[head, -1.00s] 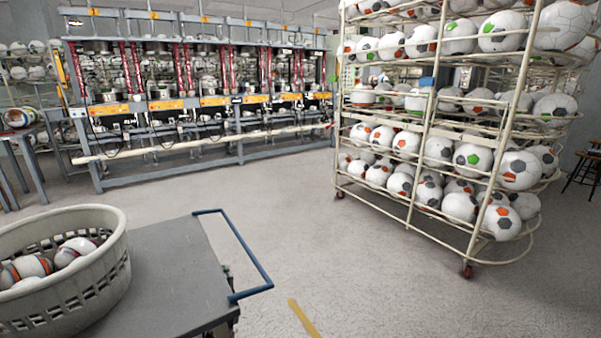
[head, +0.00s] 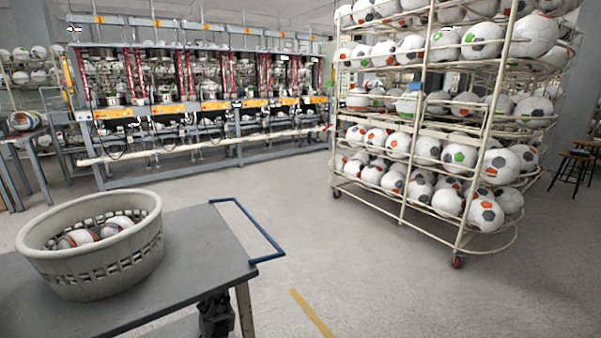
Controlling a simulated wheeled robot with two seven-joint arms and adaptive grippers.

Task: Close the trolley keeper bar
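The wheeled ball trolley (head: 404,210) is a cream tubular rack on red casters, standing at the right of the head view. Soccer balls (head: 462,155) fill its several wire tiers. Cream rails run along the tiers and uprights stand at its near side. I cannot tell which bar is the keeper bar or whether it is open. The trolley is across open floor from me. Neither of my grippers can be made out in the view.
A grey table (head: 190,255) with a blue bar handle (head: 262,232) is near at lower left, bearing a pale basket (head: 95,262) of balls. A dark item (head: 215,315) hangs below its edge. Press machines (head: 200,105) line the back. Stools (head: 572,170) stand far right. Middle floor is clear.

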